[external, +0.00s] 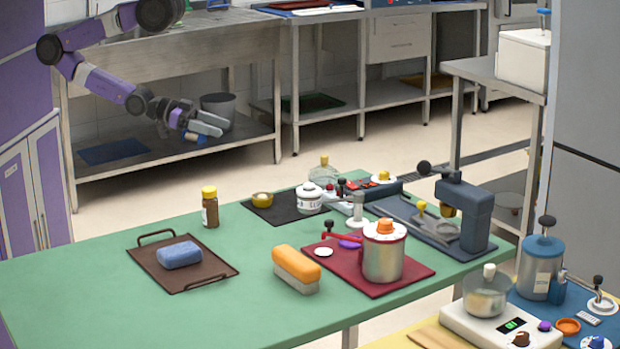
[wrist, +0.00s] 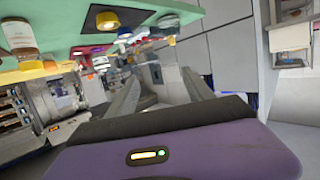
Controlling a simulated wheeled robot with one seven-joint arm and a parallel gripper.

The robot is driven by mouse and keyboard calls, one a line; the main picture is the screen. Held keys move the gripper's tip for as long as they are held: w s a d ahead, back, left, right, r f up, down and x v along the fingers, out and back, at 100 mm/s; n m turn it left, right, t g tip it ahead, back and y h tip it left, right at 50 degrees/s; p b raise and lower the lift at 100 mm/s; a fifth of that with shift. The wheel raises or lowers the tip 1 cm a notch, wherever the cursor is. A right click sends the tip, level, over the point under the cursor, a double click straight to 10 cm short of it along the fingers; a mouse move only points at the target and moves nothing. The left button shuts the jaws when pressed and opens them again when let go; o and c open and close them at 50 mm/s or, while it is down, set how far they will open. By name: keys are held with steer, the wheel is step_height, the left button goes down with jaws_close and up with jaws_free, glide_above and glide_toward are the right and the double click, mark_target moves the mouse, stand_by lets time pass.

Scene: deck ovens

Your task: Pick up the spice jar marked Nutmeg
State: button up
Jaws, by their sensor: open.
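A small brown jar with a yellow lid (external: 210,207) stands upright on the green table (external: 110,290), behind a brown tray. It carries a pale label, but I cannot read a name on it. In the wrist view, which is turned over, a yellow-lidded jar (wrist: 20,37) shows at the upper left. My gripper (external: 212,126) is open and empty. It hangs in the air beyond the table's back edge, well apart from the jar. Its two fingers (wrist: 160,92) also show in the wrist view with nothing held between them.
The brown tray (external: 206,283) holds a blue sponge (external: 179,254). An orange-topped brush (external: 297,268) lies to its right. A red board (external: 412,279) with a metal pot (external: 383,258) and a dark mat (external: 264,212) with jars stand further right. The table's left part is clear.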

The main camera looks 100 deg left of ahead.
steer(key=w+d+f+m+h, duration=0.2)
steer(key=d+f+h, duration=0.1)
steer(key=d, duration=0.3)
steer(key=w+d+f+m+h, duration=0.1)
steer(key=d+f+m+h, duration=0.15)
steer(key=d, duration=0.35)
steer(key=m+g+h, duration=0.1)
steer(key=m+h, duration=0.3)
steer(key=h, duration=0.2)
glide_toward(213, 194)
steer(key=x, duration=0.3)
steer(key=shift+w+d+f+b, duration=0.1)
steer(key=shift+w+d+b, duration=0.05)
steer(key=shift+b, duration=0.15)
steer(key=shift+p+x, duration=1.05)
steer(key=shift+x, duration=2.7)
steer(key=shift+c, duration=0.4)
jaws_close()
